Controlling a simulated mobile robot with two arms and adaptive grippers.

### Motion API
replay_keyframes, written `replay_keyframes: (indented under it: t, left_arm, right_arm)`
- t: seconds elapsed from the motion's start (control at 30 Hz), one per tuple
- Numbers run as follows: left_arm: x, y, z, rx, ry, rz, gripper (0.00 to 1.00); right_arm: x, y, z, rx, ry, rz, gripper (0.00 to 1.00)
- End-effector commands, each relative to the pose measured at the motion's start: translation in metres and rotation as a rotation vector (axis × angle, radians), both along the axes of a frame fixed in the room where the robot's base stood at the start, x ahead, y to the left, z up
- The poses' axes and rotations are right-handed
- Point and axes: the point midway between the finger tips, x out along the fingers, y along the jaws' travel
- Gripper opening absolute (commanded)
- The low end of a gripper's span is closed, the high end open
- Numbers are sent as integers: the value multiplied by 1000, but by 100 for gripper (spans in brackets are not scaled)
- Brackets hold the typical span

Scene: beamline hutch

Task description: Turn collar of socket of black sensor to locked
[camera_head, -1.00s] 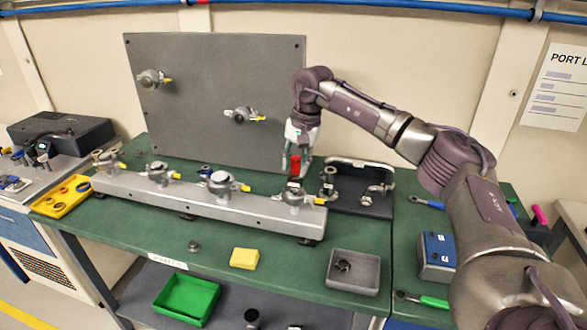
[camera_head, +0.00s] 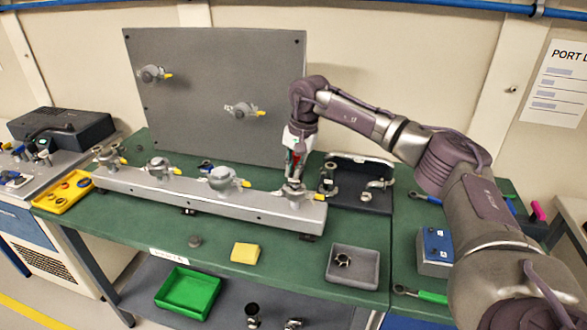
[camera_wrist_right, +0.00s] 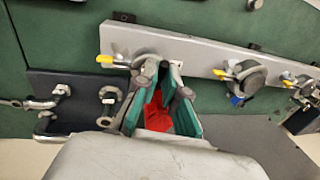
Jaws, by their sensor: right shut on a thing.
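My right gripper (camera_head: 295,178) points down at the socket (camera_head: 307,196) at the right end of the grey rail. In the right wrist view its green-lined fingers (camera_wrist_right: 157,68) close together at the collar of this socket (camera_wrist_right: 143,58), whose yellow lever (camera_wrist_right: 106,60) sticks out to the left. A red part (camera_wrist_right: 182,112) stands between the fingers and shows as a small red patch (camera_head: 297,150) in the head view. The fingers hide most of the collar and whatever sits in the socket; no black sensor body is clear. My left gripper is not in view.
The grey rail (camera_head: 165,193) carries more sockets to the left. A grey upright board (camera_head: 215,85) rises behind. A grey tray (camera_head: 365,253) and yellow block (camera_head: 244,253) lie in front on the green bench.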

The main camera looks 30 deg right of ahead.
Motion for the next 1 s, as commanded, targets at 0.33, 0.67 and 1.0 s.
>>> replay_keyframes:
  t: [0.33,0.67,1.0]
  left_arm:
    - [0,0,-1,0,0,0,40]
    - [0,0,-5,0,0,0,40]
    - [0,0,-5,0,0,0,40]
  right_arm:
    - [3,2,0,-1,-2,-82,0]
    - [10,7,0,0,-3,-345,0]
    - [21,11,1,1,-3,-669,0]
